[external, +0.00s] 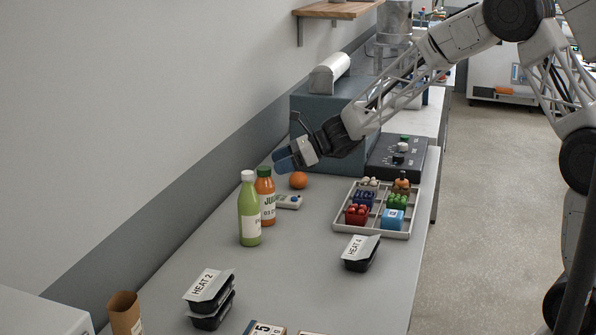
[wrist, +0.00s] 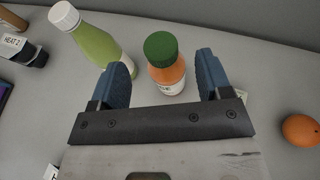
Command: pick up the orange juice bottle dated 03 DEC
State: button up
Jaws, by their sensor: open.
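The orange juice bottle (external: 267,197) has a green cap and a pale label. It stands upright on the grey counter, just behind and to the right of a green bottle. The label's lettering is too small to read a date. In the wrist view the orange bottle (wrist: 167,70) shows between my two blue fingertips. My gripper (external: 285,160) is open and empty, above and beyond the bottle in the external view. In the wrist view my gripper (wrist: 160,78) has its fingers apart, one on each side of the bottle in the picture. I see no contact.
A green bottle with a white cap (external: 249,208) stands close beside the orange one. An orange fruit (external: 298,180) and a small white device (external: 289,201) lie nearby. A divided tray (external: 341,227) and black HEAT containers (external: 361,253) are farther off.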

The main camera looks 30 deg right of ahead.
aim_at(268, 168)
dwell(0.3)
jog(key=shift+x, duration=2.55)
jog(key=shift+c, duration=0.4)
grip_shut()
